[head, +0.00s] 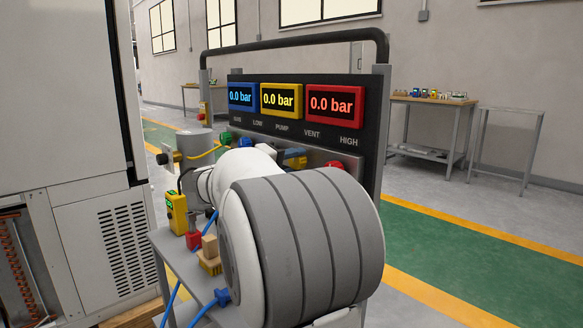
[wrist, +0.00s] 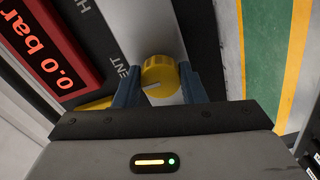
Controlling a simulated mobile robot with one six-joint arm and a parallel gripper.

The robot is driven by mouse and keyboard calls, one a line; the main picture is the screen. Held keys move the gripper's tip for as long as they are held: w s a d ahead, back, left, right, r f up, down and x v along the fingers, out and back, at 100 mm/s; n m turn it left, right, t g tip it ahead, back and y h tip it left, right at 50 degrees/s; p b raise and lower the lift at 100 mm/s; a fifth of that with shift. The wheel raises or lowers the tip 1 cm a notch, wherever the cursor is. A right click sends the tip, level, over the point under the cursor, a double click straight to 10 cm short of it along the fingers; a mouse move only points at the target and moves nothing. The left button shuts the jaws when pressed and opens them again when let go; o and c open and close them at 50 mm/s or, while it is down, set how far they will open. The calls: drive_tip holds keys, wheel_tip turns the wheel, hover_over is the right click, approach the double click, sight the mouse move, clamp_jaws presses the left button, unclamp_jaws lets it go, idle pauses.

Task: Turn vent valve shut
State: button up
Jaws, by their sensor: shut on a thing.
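In the wrist view, the yellow vent valve knob (wrist: 160,73), with a pale pointer line, sits by a partly covered label ending in "ENT". My gripper (wrist: 160,86) has its two blue fingers on either side of the knob and is shut on it. The pointer line slants toward the left finger. In the head view, my arm covers most of the valve area, so I cannot clearly make out the knob or the fingers there.
The panel has blue (head: 242,97), yellow (head: 281,100) and red (head: 331,103) displays, each reading 0.0 bar. A green knob (head: 225,138) and a red knob (head: 334,165) show below. A yellow meter (head: 177,213) and blue hoses are at the left. A workbench (head: 432,125) stands behind.

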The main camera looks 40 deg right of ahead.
drive_tip(key=o, duration=1)
drive_tip(key=a+p, duration=0.2)
drive_tip(key=a, duration=0.5)
drive_tip(key=shift+s+a, duration=0.3)
drive_tip(key=shift+a, duration=0.05)
